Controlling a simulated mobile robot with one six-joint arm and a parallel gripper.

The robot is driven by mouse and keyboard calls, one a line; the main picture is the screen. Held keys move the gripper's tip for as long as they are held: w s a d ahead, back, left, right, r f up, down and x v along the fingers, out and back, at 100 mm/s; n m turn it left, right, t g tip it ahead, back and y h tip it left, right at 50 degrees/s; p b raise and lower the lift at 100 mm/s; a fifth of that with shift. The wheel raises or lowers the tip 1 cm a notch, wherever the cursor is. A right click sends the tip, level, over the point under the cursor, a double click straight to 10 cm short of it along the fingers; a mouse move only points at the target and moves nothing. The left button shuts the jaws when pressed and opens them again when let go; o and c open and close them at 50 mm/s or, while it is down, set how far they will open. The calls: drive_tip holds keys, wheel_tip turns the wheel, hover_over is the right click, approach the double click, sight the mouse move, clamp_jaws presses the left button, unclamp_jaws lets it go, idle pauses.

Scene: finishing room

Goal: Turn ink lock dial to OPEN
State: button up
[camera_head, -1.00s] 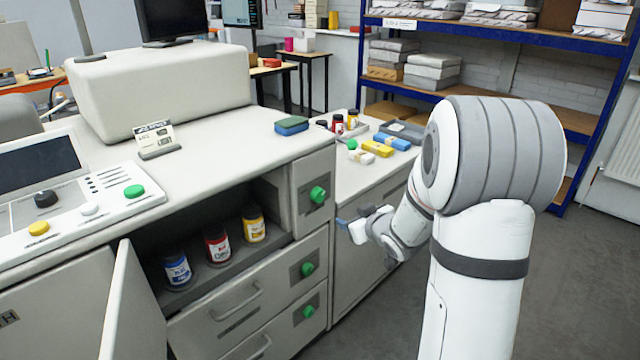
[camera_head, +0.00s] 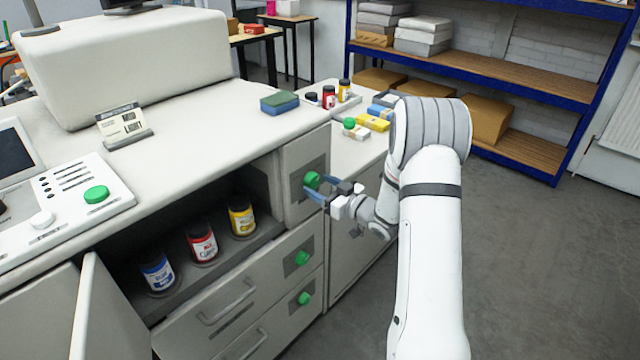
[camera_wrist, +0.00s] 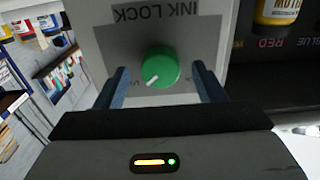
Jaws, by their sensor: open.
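The ink lock dial (camera_head: 312,180) is a green round knob on a grey plate at the upper right of the cabinet front. In the wrist view the dial (camera_wrist: 161,67) shows a white pointer mark toward its lower left, under upside-down "INK LOCK" lettering. The small position letters are partly hidden or too small to read. My gripper (camera_head: 331,190) is open in front of the dial. In the wrist view my gripper's blue fingers (camera_wrist: 161,87) stand one on each side of the dial, with a gap to it on both sides.
Two more green dials (camera_head: 301,258) (camera_head: 304,298) sit on the drawers below. An open compartment holds blue, red (camera_head: 202,245) and yellow ink jars. An open door (camera_head: 105,315) stands at the lower left. A sponge (camera_head: 280,103) lies on the top. The floor at right is clear.

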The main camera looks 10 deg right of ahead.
drive_tip(key=shift+w+a, duration=0.4)
drive_tip(key=shift+w, duration=0.1)
drive_tip(key=c, duration=1)
drive_tip(key=shift+o, duration=0.2)
